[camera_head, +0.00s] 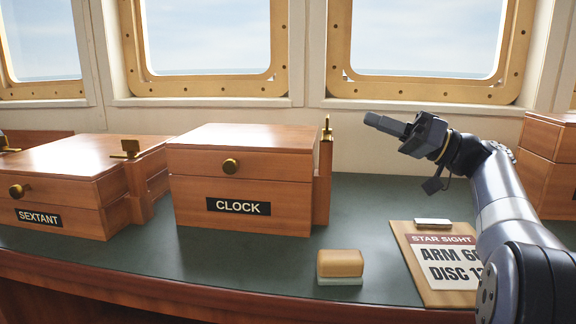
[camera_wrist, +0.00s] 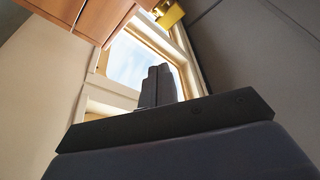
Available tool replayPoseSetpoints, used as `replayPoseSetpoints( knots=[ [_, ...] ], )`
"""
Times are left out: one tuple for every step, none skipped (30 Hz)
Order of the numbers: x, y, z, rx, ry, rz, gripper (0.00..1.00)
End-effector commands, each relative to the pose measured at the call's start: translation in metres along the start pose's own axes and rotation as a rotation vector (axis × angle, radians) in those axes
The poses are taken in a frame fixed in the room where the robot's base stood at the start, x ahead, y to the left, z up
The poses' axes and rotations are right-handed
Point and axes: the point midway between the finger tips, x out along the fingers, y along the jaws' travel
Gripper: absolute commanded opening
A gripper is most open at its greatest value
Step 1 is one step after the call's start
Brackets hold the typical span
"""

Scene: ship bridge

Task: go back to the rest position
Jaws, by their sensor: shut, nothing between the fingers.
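My gripper (camera_head: 385,124) is raised above the green desk top at the right, pointing left toward the window wall. Its fingers are together and hold nothing. In the wrist view the closed fingers (camera_wrist: 158,86) show against a window. My arm comes in from the lower right corner. The gripper is apart from the boxes and the desk.
A wooden CLOCK box (camera_head: 242,190) with its lid shut stands at centre, a brass latch (camera_head: 327,128) at its right. A SEXTANT box (camera_head: 75,190) is at left. A tan-topped block (camera_head: 340,264) and a STAR SIGHT clipboard (camera_head: 407,240) lie in front. Another box (camera_head: 548,165) stands far right.

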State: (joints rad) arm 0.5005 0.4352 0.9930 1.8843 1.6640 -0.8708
Motion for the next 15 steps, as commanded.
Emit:
replayPoseSetpoints(
  knots=[
    [0.002, 0.0, 0.0, 0.0, -0.001, -0.001, 0.0],
    [0.003, 0.0, 0.0, 0.0, -0.001, -0.001, 0.0],
    [0.006, 0.0, 0.001, -0.001, -0.002, -0.002, 0.0],
    [0.009, 0.0, 0.001, -0.001, -0.002, -0.003, 0.0],
    [0.012, 0.0, 0.001, -0.001, -0.003, -0.003, 0.0],
    [0.018, 0.0, 0.001, -0.002, -0.002, -0.003, 0.0],
    [0.023, 0.0, 0.001, -0.002, -0.003, -0.004, 0.0],
    [0.028, -0.001, 0.002, -0.002, -0.003, -0.005, 0.0],
    [0.035, 0.0, 0.002, -0.001, -0.002, -0.004, 0.0],
    [0.042, -0.001, 0.002, -0.001, -0.003, -0.005, 0.0],
    [0.048, -0.001, 0.002, -0.001, -0.003, -0.005, 0.0],
    [0.056, -0.001, 0.002, 0.0, -0.003, -0.006, 0.0],
    [0.062, 0.0, 0.002, 0.0, -0.003, -0.004, 0.0],
    [0.068, 0.0, 0.002, -0.001, -0.004, -0.005, 0.0],
    [0.075, 0.0, 0.002, -0.001, -0.003, -0.004, 0.0]
  ],
)
